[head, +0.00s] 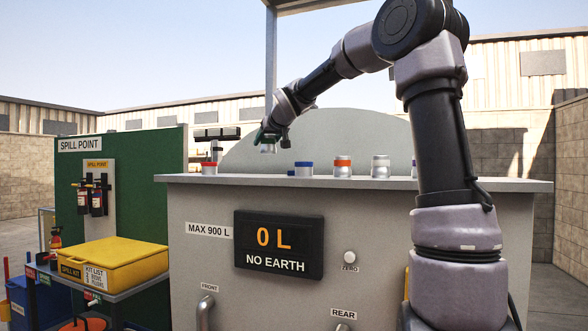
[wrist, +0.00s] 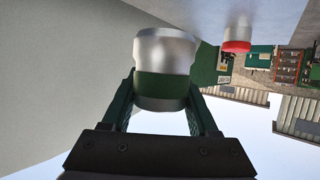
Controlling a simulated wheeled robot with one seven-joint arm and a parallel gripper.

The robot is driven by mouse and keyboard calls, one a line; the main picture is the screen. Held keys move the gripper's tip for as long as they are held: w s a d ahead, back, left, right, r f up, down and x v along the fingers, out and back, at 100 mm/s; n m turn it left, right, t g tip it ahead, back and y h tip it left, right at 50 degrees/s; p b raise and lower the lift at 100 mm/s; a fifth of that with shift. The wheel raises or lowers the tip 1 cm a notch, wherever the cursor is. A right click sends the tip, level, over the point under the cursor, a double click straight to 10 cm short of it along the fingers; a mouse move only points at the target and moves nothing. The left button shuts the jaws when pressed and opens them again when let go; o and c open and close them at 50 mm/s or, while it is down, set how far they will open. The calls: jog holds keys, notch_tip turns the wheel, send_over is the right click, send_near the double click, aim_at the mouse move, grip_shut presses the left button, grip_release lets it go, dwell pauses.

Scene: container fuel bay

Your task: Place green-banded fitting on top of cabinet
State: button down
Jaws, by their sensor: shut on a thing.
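My gripper (head: 270,138) is shut on the green-banded fitting (head: 268,149), a silver cylinder. In the wrist view the fitting (wrist: 165,50) sits between both fingers of my gripper (wrist: 166,85), its dark green band towards the palm. In the head view it hangs above the far edge line of the grey cabinet's top (head: 260,180), with a visible gap below it. The cabinet carries a "0 L / NO EARTH" display (head: 279,246) on its front.
On the cabinet top stand a red-banded fitting (head: 209,168), a blue-banded one (head: 303,169), an orange-banded one (head: 342,167) and a pale-banded one (head: 380,167). A curved grey panel (head: 345,135) rises behind. Clear top shows between the red and blue fittings.

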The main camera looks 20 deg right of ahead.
aim_at(266, 149)
notch_tip(266, 149, down, 3)
jog(key=shift+f, duration=1.9)
jog(key=shift+c, duration=0.8)
grip_release()
jog(key=shift+f, duration=0.1)
